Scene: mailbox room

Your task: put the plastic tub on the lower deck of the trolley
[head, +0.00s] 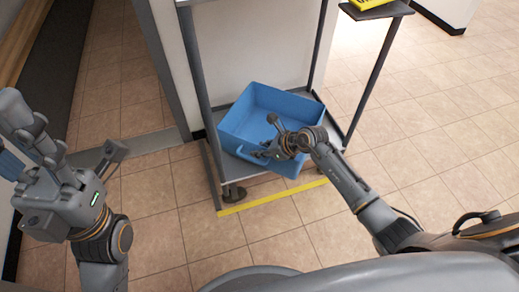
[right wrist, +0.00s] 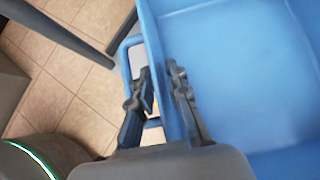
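The blue plastic tub (head: 262,101) is at the lower deck (head: 236,172) of the trolley, turned at an angle to it. I cannot tell whether its bottom fully rests on the deck. My right gripper (head: 263,154) is at the tub's near wall by the handle. In the right wrist view, its fingers (right wrist: 163,95) stand on both sides of the tub's wall (right wrist: 172,45), close against it, one finger inside the tub. My left gripper (head: 35,130) is away at the far left with nothing visible in it; its finger gap is unclear.
Trolley posts (head: 200,75) rise left and right of the tub. An upper shelf (head: 376,10) with a yellow item is at top right. A wall stands behind on the left; tiled floor (head: 440,125) is clear on the right.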

